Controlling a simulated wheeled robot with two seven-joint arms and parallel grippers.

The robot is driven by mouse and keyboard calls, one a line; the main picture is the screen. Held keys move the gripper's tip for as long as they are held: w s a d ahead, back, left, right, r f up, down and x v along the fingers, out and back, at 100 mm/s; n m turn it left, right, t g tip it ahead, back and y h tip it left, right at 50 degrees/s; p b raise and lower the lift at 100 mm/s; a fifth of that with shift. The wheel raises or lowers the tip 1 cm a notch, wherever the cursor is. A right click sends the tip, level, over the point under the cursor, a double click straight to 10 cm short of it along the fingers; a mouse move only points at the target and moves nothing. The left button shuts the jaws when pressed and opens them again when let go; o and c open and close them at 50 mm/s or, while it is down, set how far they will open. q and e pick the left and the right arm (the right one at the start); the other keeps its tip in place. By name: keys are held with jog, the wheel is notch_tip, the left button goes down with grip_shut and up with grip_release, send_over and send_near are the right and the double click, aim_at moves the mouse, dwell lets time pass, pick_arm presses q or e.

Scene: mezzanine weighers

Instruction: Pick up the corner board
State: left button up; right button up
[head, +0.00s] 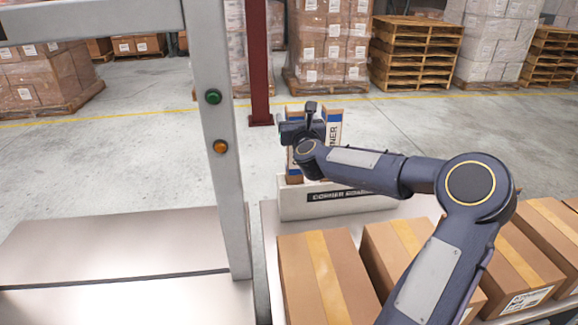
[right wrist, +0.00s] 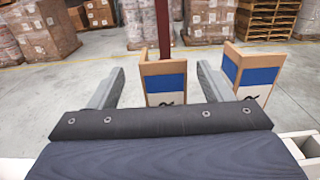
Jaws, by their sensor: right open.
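Two upright corner boards, brown with a blue band and white printed faces, stand at a white holder (head: 292,208) marked with a black label. In the head view one board (head: 334,134) shows right of my right gripper (head: 303,122), and part of another (head: 293,172) shows below it. In the right wrist view my open right gripper (right wrist: 160,72) has one board (right wrist: 166,76) in line between its fingers. The other board (right wrist: 252,72) is just outside the right finger. Contact with the fingers cannot be told. My left gripper is out of view.
Brown taped cartons (head: 305,268) stand in a row near the holder. A grey post (head: 222,110) with green and orange buttons rises left of it, beside a bare metal surface (head: 120,245). Pallets (head: 415,55) and wrapped loads stand far behind open floor.

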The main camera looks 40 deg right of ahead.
jog(key=p+x, duration=0.1)
jog(key=x, duration=0.1)
jog(key=f+p+x, duration=0.1)
jog(key=x, duration=0.1)
jog(key=shift+w+d, duration=0.15)
jog(key=shift+d, duration=0.15)
jog(key=shift+w+d+f, duration=0.1)
jog(key=shift+w+d, duration=0.2)
jog(key=shift+w, duration=0.15)
jog(key=c, duration=1.4)
